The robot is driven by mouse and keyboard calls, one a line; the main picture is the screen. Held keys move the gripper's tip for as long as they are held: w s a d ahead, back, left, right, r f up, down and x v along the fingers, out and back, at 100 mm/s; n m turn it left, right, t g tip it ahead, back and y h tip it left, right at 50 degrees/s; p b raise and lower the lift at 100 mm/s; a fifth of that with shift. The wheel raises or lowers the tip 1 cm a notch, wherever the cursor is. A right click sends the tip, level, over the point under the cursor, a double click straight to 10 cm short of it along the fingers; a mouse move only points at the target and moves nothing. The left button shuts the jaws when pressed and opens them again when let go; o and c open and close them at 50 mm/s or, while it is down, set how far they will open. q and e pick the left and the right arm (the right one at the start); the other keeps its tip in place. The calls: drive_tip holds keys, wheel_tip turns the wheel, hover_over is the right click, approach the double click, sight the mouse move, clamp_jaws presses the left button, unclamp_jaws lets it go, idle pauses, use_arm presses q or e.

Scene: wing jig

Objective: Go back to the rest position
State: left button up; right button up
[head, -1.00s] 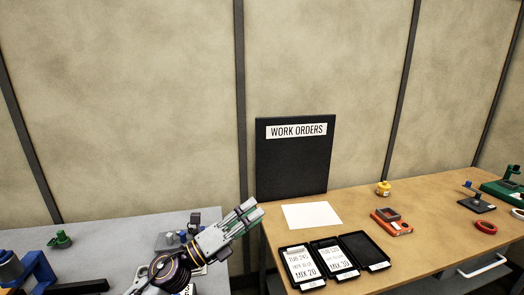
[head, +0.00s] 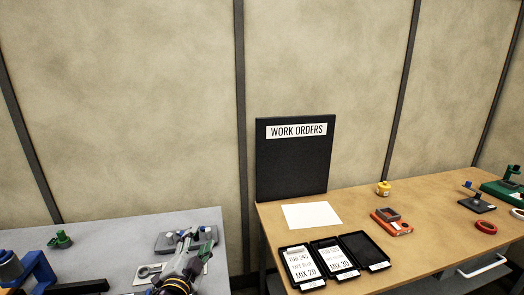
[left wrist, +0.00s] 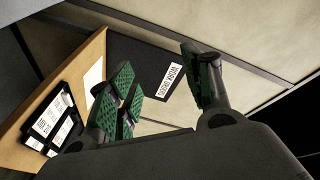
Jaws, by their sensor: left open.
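My left gripper (head: 199,243) is low in the head view, over the right part of the grey table (head: 120,226). In the left wrist view its green-padded fingers (left wrist: 165,92) stand wide apart with nothing between them. Part of the grey table behind my arm is hidden. My right gripper does not show in either view.
A wooden table (head: 405,250) at right bears black trays (head: 372,252) with work-order cards, a white sheet (head: 311,215), an orange device (head: 391,222) and a yellow container (head: 383,188). A black work orders board (head: 292,165) stands behind. A blue fixture (head: 38,270) is at far left.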

use_arm(q)
drive_tip(key=s+a+f+n+g, duration=0.2)
drive_tip(key=s+f+n+g, duration=0.4)
drive_tip(key=s+f, duration=0.55)
drive_tip(key=s+a+f+n+g, duration=0.25)
drive_tip(key=s+f+g, duration=0.55)
drive_tip(key=s+f, duration=0.4)
drive_tip(key=s+f+g+y+b, duration=0.1)
drive_tip(key=s+f+b, duration=0.15)
drive_tip(key=f, duration=1.65)
drive_tip(key=s+f+b, duration=0.1)
drive_tip(key=f+b, duration=0.2)
drive_tip(key=f, duration=1.5)
drive_tip(key=s+a+f+b, duration=0.2)
drive_tip(key=s+a+f, duration=0.1)
drive_tip(key=s+f, duration=0.7)
drive_tip(key=s+a+f+g+b, duration=0.1)
drive_tip(key=s+a+f, duration=0.3)
drive_tip(key=s+f, duration=0.6)
wheel_tip(320, 180, down, 4)
drive_tip(key=shift+s+a+f+b, duration=0.25)
drive_tip(key=shift+s+b, duration=0.1)
drive_tip(key=shift+b, duration=0.4)
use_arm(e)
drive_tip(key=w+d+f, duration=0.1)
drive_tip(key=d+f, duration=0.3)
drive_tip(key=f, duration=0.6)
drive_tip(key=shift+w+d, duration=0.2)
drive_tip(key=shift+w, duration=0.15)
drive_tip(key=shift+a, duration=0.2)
